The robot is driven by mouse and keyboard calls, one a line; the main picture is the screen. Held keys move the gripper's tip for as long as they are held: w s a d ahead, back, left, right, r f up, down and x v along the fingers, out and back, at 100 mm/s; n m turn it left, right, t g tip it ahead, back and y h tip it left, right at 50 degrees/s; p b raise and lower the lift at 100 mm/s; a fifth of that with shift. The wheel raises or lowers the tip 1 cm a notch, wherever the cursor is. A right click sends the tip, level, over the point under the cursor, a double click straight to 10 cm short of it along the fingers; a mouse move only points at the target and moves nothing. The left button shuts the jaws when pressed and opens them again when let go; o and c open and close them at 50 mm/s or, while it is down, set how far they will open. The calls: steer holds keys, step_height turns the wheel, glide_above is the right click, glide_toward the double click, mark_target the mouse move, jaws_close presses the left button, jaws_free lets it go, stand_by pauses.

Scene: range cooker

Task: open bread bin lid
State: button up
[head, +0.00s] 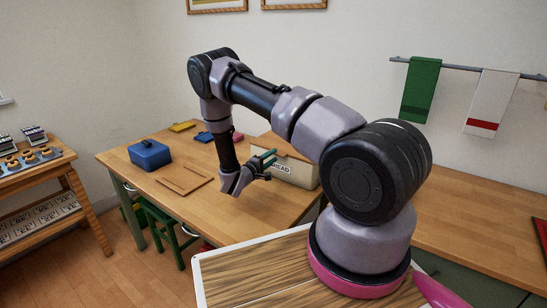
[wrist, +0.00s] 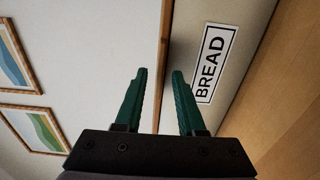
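The bread bin (head: 297,173) is a cream box with a BREAD label, standing on the wooden worktop behind my gripper. Its brown wooden lid (head: 273,143) lies on top and looks closed; my arm hides part of the bin. In the wrist view, turned sideways, the bin's front (wrist: 240,30) fills the right of centre, and the lid's edge (wrist: 164,40) is a thin brown strip. My gripper (head: 270,157) is in front of the bin. Its green fingers (wrist: 160,72) are apart with nothing held, and the lid edge lines up between them. Whether they touch it cannot be told.
A blue box (head: 150,154) and a wooden frame-like piece (head: 184,181) are on the worktop to the left. Yellow, blue and pink items (head: 203,136) lie behind. A green stool (head: 165,228) stands below. The worktop's front left is clear.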

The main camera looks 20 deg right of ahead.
steer(key=shift+w+d, duration=0.3)
steer(key=shift+d, duration=0.2)
jaws_close()
stand_by(1.2)
